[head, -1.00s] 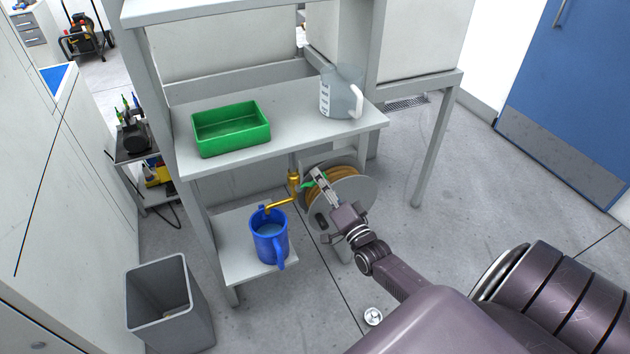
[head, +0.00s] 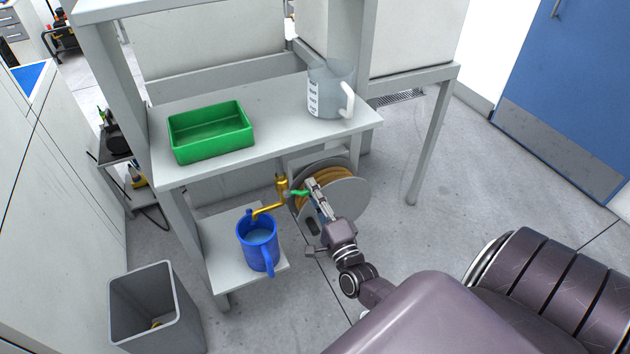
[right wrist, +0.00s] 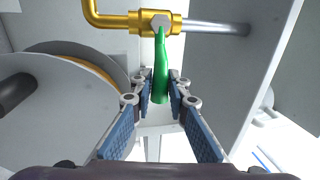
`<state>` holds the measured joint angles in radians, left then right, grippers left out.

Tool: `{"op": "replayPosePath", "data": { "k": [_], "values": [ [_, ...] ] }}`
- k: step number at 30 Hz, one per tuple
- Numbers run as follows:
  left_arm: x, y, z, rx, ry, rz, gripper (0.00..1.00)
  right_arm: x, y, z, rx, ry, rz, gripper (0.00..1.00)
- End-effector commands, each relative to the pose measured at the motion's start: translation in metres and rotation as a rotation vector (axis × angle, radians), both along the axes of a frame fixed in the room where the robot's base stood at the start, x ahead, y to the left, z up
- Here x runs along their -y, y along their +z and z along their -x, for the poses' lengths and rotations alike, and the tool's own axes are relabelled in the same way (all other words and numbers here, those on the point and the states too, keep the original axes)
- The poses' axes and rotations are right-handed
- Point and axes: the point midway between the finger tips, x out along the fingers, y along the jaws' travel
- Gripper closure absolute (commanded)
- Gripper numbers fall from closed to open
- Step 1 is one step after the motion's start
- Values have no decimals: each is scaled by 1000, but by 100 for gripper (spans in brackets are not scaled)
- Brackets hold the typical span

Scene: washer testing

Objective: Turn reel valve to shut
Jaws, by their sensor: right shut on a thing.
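The reel valve is a brass body (right wrist: 158,22) with a green lever (right wrist: 161,60). In the head view the lever (head: 299,192) sits beside the hose reel (head: 348,203), under the bench. My right gripper (head: 311,186) reaches in from the lower right with its fingertips at the lever. In the right wrist view the lever lies between the fingers of my right gripper (right wrist: 161,88), and the gripper is shut on it. The brass spout (head: 267,209) points into a blue jug (head: 257,243) with liquid in it. My left gripper is out of view.
The bench (head: 290,118) holds a green bin (head: 211,131) and a clear measuring jug (head: 330,90). The blue jug stands on a low shelf (head: 217,250). A grey waste bin (head: 155,305) stands at lower left. Floor to the right is clear.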

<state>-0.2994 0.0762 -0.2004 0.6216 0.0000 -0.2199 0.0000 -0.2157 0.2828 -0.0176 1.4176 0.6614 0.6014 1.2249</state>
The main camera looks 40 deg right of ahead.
Motion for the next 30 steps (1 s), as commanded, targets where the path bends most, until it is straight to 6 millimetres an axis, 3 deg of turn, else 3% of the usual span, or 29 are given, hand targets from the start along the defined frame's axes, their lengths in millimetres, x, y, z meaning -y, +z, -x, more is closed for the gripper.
{"op": "replayPosePath", "data": {
  "k": [9,10,15,24,30],
  "values": [
    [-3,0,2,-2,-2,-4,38,0,-2,1,-2,-2,-10,100],
    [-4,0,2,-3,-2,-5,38,0,-2,1,-2,-2,-10,84],
    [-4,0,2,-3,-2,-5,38,0,-2,1,-2,-2,-8,67],
    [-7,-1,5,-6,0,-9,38,-1,-2,2,-1,-1,-6,67],
    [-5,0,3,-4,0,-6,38,-6,-8,25,-5,0,-6,67]
  ]
}}
